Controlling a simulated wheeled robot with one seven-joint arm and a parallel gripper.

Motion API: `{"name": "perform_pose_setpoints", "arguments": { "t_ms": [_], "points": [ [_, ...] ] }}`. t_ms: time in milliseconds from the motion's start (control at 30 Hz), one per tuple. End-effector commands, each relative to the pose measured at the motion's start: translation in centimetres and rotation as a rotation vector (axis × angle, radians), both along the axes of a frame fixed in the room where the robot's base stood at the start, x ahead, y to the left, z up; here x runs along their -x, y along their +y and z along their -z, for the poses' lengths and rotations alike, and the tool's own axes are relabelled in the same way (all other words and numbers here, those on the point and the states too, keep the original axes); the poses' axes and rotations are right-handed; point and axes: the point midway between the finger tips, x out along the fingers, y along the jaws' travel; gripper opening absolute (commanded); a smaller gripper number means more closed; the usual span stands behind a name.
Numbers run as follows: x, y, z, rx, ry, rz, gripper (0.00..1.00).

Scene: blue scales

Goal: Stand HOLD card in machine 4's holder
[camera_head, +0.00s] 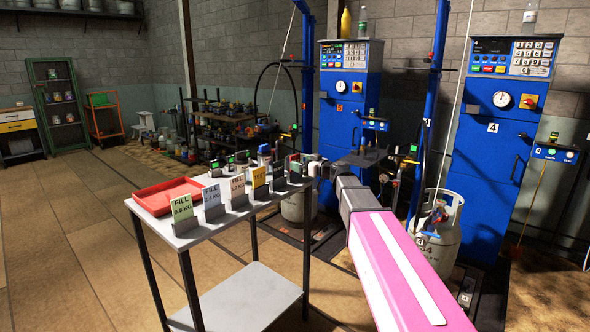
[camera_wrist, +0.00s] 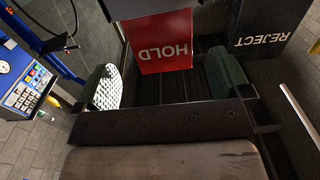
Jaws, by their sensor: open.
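The red HOLD card (camera_wrist: 165,42) appears upside down at the top of the wrist view, near a black REJECT card (camera_wrist: 268,28). My gripper (camera_wrist: 167,84) is open, with one green-padded finger on each side of the HOLD card's line. The card is not clamped; I cannot tell how deep it sits between the fingers. In the head view my gripper (camera_head: 312,169) is at the table's far right end, by the last cards of the row. Machine 4 (camera_head: 492,140) is the blue cabinet at the right, marked 4. I cannot make out its card holder clearly.
A grey gas cylinder (camera_head: 440,235) stands before machine 4. Another blue machine (camera_head: 345,105) stands left of it.

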Motion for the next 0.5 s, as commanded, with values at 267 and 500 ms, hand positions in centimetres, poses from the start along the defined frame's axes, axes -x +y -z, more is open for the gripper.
{"name": "perform_pose_setpoints", "arguments": {
  "t_ms": [267,500],
  "points": [
    [-2.2,3.1,0.0,0.000,0.000,-0.001,0.96],
    [-2.2,3.3,0.1,0.000,0.000,0.000,0.96]
  ]
}}
